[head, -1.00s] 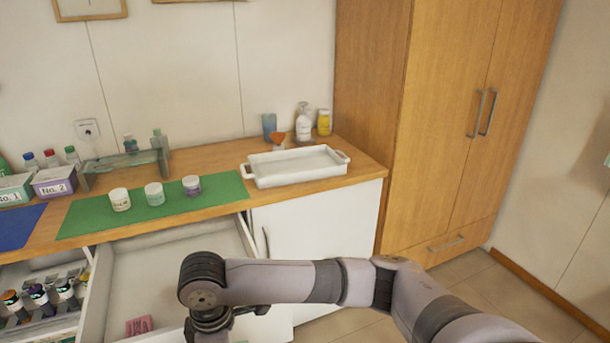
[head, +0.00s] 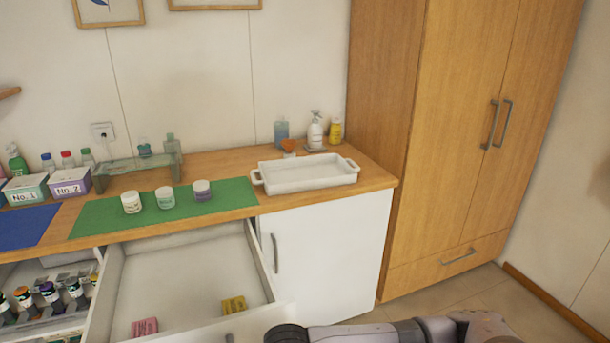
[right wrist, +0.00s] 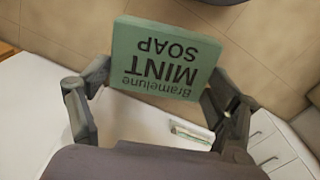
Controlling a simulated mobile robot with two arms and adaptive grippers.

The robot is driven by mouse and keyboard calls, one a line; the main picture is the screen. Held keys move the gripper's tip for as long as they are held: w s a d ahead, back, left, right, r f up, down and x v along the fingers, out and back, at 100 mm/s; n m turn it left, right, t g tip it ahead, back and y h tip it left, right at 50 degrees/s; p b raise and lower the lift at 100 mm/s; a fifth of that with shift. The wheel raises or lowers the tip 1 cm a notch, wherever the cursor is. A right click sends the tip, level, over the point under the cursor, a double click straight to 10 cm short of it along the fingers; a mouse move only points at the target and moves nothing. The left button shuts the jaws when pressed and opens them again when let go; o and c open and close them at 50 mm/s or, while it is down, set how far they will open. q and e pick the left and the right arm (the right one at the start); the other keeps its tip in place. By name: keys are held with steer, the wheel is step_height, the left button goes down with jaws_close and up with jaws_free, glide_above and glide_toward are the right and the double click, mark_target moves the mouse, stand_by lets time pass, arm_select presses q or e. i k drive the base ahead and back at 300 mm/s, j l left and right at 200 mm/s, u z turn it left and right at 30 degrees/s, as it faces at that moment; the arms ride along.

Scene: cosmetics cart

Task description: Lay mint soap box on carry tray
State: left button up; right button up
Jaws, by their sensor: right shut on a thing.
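The mint soap box (right wrist: 165,60) is a flat green box with dark lettering, upside down in the right wrist view. My right gripper (right wrist: 160,85) is shut on it, one finger at each side. In the head view only part of my right arm shows at the bottom; the gripper and the box are out of that view. The carry tray (head: 305,187) is a white, empty, rectangular tray with two handles, on the right end of the wooden counter. My left gripper is not in view.
An open drawer (head: 190,270) below the counter holds a pink box (head: 145,327) and a yellow box (head: 234,304). Several jars stand on the green mat (head: 100,218) left of the tray. A pump bottle (head: 315,131) and other items stand behind the tray. A tall cabinet is at right.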

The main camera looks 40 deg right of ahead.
mark_target(287, 179)
steer(key=i+l+u, duration=0.1)
steer(key=l, duration=0.45)
steer(key=i+l+u, duration=0.1)
steer(key=l, duration=0.45)
steer(key=i+l+u, duration=0.1)
steer(key=i+l, duration=0.15)
steer(key=l, duration=0.35)
steer(key=i+l, duration=0.1)
steer(key=l, duration=0.5)
steer(key=i+l+u, duration=0.15)
steer(key=l, duration=0.4)
steer(key=k, duration=0.05)
